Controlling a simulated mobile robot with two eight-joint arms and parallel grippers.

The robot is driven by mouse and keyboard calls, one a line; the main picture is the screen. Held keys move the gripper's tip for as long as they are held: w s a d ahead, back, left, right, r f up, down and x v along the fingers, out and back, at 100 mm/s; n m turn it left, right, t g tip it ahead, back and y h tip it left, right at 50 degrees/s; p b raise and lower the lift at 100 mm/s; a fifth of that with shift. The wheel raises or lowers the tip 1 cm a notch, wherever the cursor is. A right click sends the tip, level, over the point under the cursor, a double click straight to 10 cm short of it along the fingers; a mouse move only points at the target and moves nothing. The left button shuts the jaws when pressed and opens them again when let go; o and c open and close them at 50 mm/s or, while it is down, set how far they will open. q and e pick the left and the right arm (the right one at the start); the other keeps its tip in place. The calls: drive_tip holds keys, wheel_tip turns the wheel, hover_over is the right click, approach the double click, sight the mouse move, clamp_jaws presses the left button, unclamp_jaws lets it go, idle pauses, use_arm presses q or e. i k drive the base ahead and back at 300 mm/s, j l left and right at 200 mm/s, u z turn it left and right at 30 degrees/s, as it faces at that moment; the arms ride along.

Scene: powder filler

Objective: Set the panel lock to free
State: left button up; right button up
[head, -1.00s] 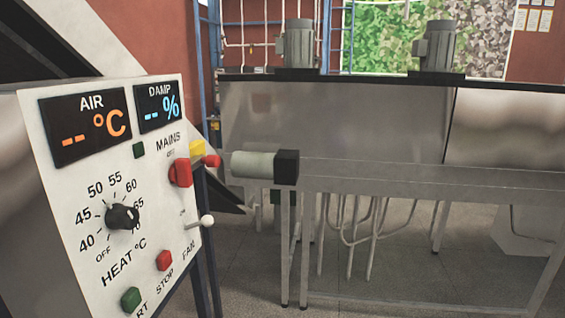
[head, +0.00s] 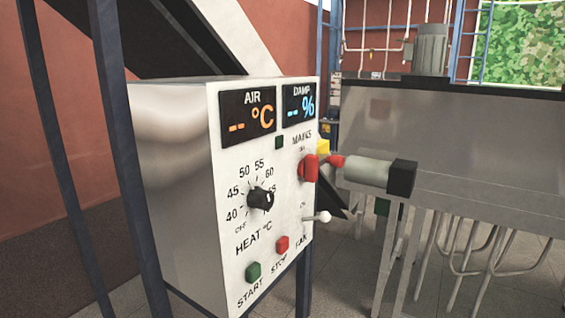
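The control panel (head: 225,180) is a metal box with a white front, left of the middle of the head view. It carries an AIR display (head: 249,113), a DAMP display (head: 299,105), a black HEAT knob (head: 261,199) and a red MAINS switch (head: 309,169). Below are a green START button (head: 253,272), a red STOP button (head: 282,244) and a white-tipped FAN lever (head: 322,217). A small dark green square (head: 279,142) sits under the displays. I cannot make out a part labelled as a lock. Neither gripper is in view.
Dark blue posts (head: 128,160) stand at the left of the panel. A pale cylinder with a black end (head: 365,172) is close on the panel's right. A long steel machine (head: 450,150) fills the right, with pipes beneath. Grey floor shows below.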

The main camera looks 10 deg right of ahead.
sight(337, 161)
drive_tip(key=z, duration=0.75)
